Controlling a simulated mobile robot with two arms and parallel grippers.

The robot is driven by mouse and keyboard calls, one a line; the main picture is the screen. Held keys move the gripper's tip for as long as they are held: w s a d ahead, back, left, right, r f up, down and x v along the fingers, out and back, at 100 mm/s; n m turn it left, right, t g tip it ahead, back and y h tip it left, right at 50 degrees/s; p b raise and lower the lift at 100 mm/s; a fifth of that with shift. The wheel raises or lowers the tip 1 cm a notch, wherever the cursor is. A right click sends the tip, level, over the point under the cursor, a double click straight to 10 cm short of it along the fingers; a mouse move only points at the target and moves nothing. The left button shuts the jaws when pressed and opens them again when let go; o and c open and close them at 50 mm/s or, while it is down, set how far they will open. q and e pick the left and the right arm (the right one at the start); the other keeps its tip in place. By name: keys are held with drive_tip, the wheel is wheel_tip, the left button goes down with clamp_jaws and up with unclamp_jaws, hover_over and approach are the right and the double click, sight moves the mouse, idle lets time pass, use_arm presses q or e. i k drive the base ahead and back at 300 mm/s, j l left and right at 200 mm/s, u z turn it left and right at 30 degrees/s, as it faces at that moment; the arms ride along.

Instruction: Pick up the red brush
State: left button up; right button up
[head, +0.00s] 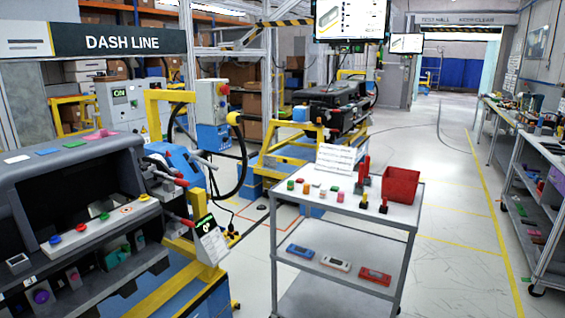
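A small cart (405,218) stands in the middle of the head view with several small items on its white top. An upright red item with a dark lower part (364,172) stands near the back of the top, left of a red bin. I cannot tell which of these red items, if any, is the red brush. Neither of my grippers shows in the head view.
The red bin (401,186) stands at the cart's right. Colored items, including a red one (375,276), lie on its lower shelf. A dashboard module (75,190) on a yellow fixture fills the left. Open floor (450,210) lies right of the cart; shelving benches line the right side.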

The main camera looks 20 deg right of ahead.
sight(361, 165)
drive_tip(key=i+l, duration=0.3)
drive_tip(key=l, duration=0.15)
drive_tip(key=i+l, duration=0.25)
drive_tip(key=l, duration=0.25)
drive_tip(key=i+l, duration=0.3)
drive_tip(key=l, duration=0.15)
